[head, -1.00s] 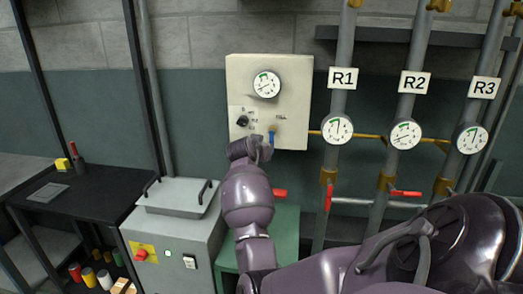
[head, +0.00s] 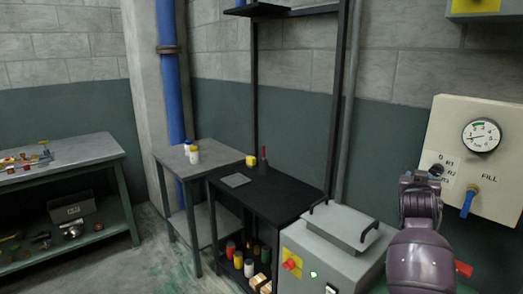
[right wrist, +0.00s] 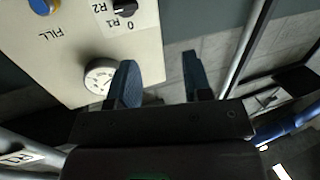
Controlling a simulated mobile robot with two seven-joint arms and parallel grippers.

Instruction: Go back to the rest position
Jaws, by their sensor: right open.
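My right gripper (head: 421,184) is in front of the left side of the beige control panel (head: 505,120) in the head view. In the right wrist view, the two blue-grey fingers of my right gripper (right wrist: 160,80) stand apart with nothing between them. The panel (right wrist: 60,50) appears upside down there, with a round gauge (right wrist: 100,76), a black selector knob (right wrist: 124,8) and the blue fill valve (right wrist: 42,5). In the head view, the blue valve handle (head: 468,202) points down. My left gripper is not in view.
A grey machine with a lidded top (head: 342,228) stands below and left of the panel. Further left are a black table (head: 285,197), a small grey table (head: 213,153) with bottles, and a workbench (head: 75,150). Open floor lies between the workbench and tables.

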